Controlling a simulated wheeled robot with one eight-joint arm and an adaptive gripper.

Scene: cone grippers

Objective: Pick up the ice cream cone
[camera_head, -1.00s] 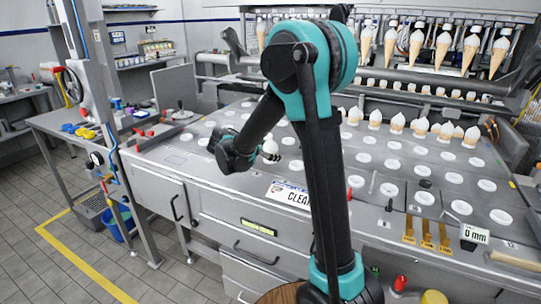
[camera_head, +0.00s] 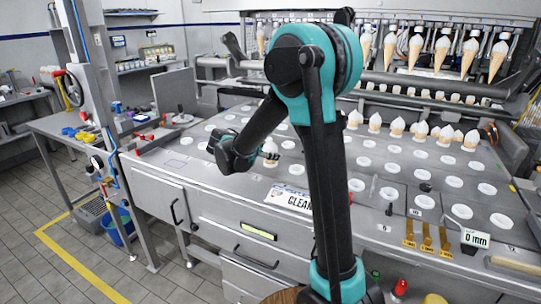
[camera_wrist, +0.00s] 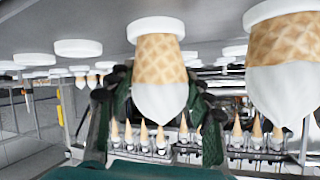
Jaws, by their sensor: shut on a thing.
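The ice cream cone (camera_head: 270,148) has a tan waffle body and white top, and stands at the front left of the metal worktop. My gripper (camera_head: 260,153) reaches it from the left. In the wrist view, which is upside down, the cone (camera_wrist: 158,62) is between the two dark fingers (camera_wrist: 160,104), and they are shut on it. Its waffle end meets a white ring (camera_wrist: 155,27). I cannot tell whether it is lifted from the ring.
A second cone (camera_wrist: 283,72) stands close beside it in the wrist view. Several cones (camera_head: 397,127) stand at the back of the worktop (camera_head: 330,222), and more hang in the machine (camera_head: 415,48) behind. Empty white rings dot the worktop. A sign (camera_head: 288,197) lies at the front edge.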

